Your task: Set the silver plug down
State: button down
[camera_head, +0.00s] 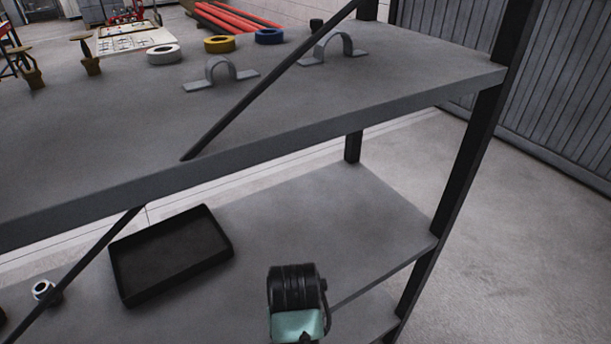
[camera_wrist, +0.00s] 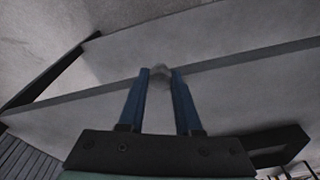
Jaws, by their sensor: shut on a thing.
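In the wrist view, my gripper (camera_wrist: 159,77) has its two blue fingers shut on the silver plug (camera_wrist: 160,71), a small, blurred grey piece between the fingertips. A grey shelf surface lies beyond it. I cannot tell whether the plug touches that surface. In the head view, my black and pale green wrist is at the bottom centre, in front of the lower shelf (camera_head: 310,215). The fingers and the held plug are hidden there.
A black tray (camera_head: 118,275) and a small silver ring-like part (camera_head: 43,290) are on the lower shelf, left. Bare shelf lies right of the tray. The upper shelf (camera_head: 330,120) overhangs, carrying pipe clamps (camera_head: 220,72) and tape rolls (camera_head: 219,44). A dark post (camera_head: 465,150) and diagonal brace (camera_head: 260,100) are obstacles.

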jog(key=shift+w+d+f+m, duration=0.15)
jog(key=shift+w+d+m, duration=0.05)
jog(key=shift+d+m, duration=0.35)
jog(key=shift+w+d+f+m, duration=0.1)
jog(key=shift+w+d+m, duration=0.1)
jog(key=shift+d+m, duration=0.3)
jog(key=shift+s+f, duration=0.1)
